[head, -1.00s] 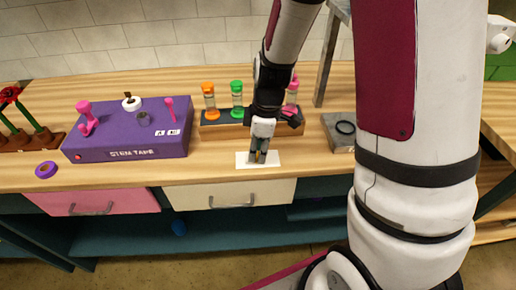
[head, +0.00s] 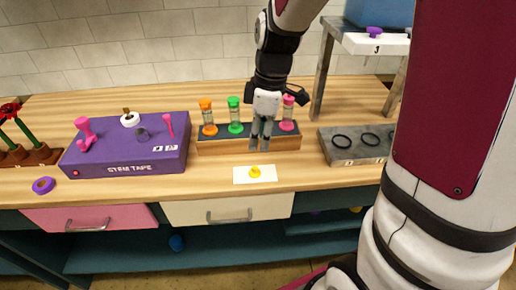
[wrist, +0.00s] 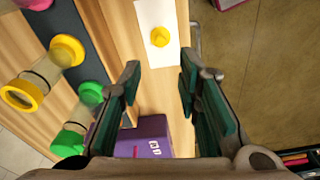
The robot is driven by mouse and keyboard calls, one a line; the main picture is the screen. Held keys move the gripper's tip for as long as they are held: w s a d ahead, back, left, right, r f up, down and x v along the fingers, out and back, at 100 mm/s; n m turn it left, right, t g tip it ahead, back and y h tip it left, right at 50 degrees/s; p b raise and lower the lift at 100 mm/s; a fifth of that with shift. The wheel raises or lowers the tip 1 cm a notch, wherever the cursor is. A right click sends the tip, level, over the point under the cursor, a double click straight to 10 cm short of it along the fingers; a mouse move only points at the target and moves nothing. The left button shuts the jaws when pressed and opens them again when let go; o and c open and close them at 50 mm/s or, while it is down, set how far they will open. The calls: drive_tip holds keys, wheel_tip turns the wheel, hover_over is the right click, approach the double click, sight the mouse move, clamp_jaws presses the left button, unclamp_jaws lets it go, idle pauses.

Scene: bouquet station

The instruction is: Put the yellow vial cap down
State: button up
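The yellow vial cap (head: 255,172) rests on a white card (head: 240,177) near the table's front edge. It also shows on the card in the wrist view (wrist: 160,37). My gripper (head: 261,148) is above and behind the cap, apart from it, in front of the vial rack. In the wrist view my gripper (wrist: 160,80) has its two fingers spread with nothing between them.
A rack (head: 265,145) holds vials with orange, green and pink caps just behind my gripper. The purple stem tape box (head: 125,150) stands to the left. A grey block with black rings (head: 350,150) is to the right, below a shelf (head: 365,42).

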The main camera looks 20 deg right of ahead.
drive_tip(key=s+r+m+t, duration=0.2)
drive_tip(key=s+r+m, duration=0.4)
drive_tip(key=s, duration=0.3)
drive_tip(key=s+a+r+m+t+h, duration=0.1)
drive_tip(key=s+r+m+t, duration=0.1)
drive_tip(key=s+r+m, duration=0.4)
drive_tip(key=s+r, duration=0.1)
drive_tip(key=s, duration=0.2)
drive_tip(key=shift+r, duration=0.25)
